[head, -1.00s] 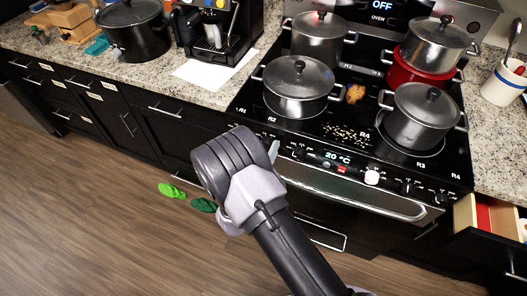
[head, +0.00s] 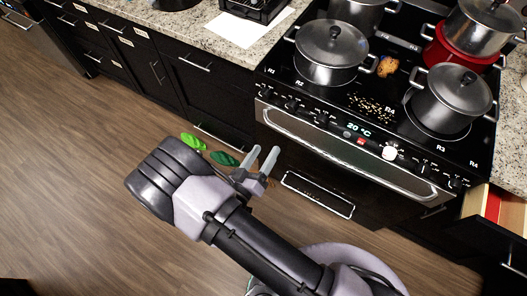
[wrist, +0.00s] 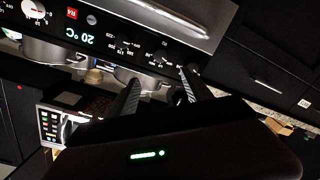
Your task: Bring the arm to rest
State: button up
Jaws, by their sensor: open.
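My gripper (head: 263,164) is in front of the stove, over the wood floor, with its two fingers apart and nothing between them. My arm reaches up from the bottom of the head view and is bent at the wrist. In the wrist view my gripper (wrist: 160,88) points toward the stove front, and that picture is turned over. The stove (head: 330,130) has a display reading 20 °C. No object is held.
Green objects (head: 194,143) lie on the floor. A drawer (head: 484,204) at right stands open. The floor at left is clear.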

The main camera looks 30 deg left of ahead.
jog(key=w+r+m+g, duration=0.5)
jog(key=w+r+m, duration=0.3)
jog(key=w, duration=0.3)
jog(key=w+d+r+m+g+y, duration=0.1)
jog(key=w+d+r+y, duration=0.1)
jog(key=r, duration=0.4)
jog(key=w+d+r+m+g+y, duration=0.1)
jog(key=w+d+r+g, duration=0.15)
jog(key=r, duration=0.35)
jog(key=s+d+r+g+y, duration=0.1)
jog(key=s+d+r, duration=0.4)
jog(key=s+d, duration=0.25)
jog(key=s+d+r+g, duration=0.1)
jog(key=s+d+r, duration=0.5)
jog(key=d, duration=0.2)
jog(key=s+d+f+m+g+h, duration=0.1)
jog(key=s+d, duration=0.6)
jog(key=s, duration=0.2)
jog(key=shift+b, duration=0.4)
